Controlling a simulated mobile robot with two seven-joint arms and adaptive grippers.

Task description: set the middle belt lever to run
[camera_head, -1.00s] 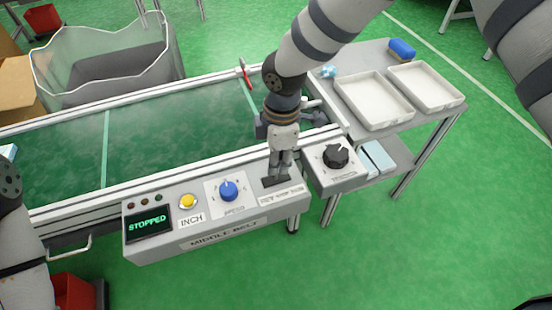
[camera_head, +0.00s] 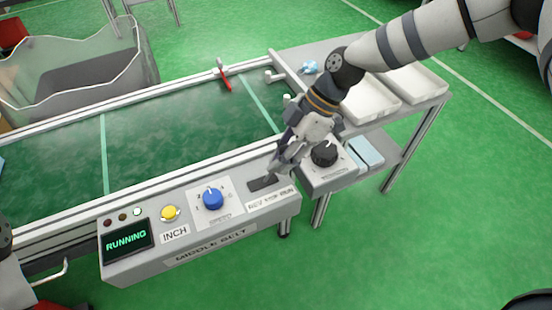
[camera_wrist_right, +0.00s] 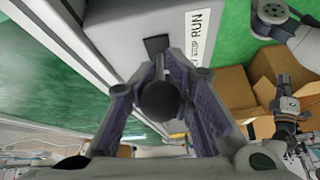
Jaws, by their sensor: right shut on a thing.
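The middle belt console (camera_head: 190,255) carries the lever slot (camera_head: 262,183) at its right end. The lever's round black knob (camera_wrist_right: 160,100) sits between the fingers of my right gripper (camera_wrist_right: 170,85), near the RUN lettering in the right wrist view. My right gripper (camera_head: 284,164) is shut on the lever knob at the slot's right end; its fingers hide the knob in the head view. The display (camera_head: 126,240) reads RUNNING in green. Part of my left arm shows at the head view's left edge. What looks like my left gripper (camera_wrist_right: 288,112) is small at the wrist view's right; its fingers are unclear.
The console also has a yellow INCH button (camera_head: 170,213) and a blue dial (camera_head: 213,199). A black knob (camera_head: 324,153) on a grey box is close beside my right gripper. White trays (camera_head: 372,98) stand on the side table. The green floor in front is clear.

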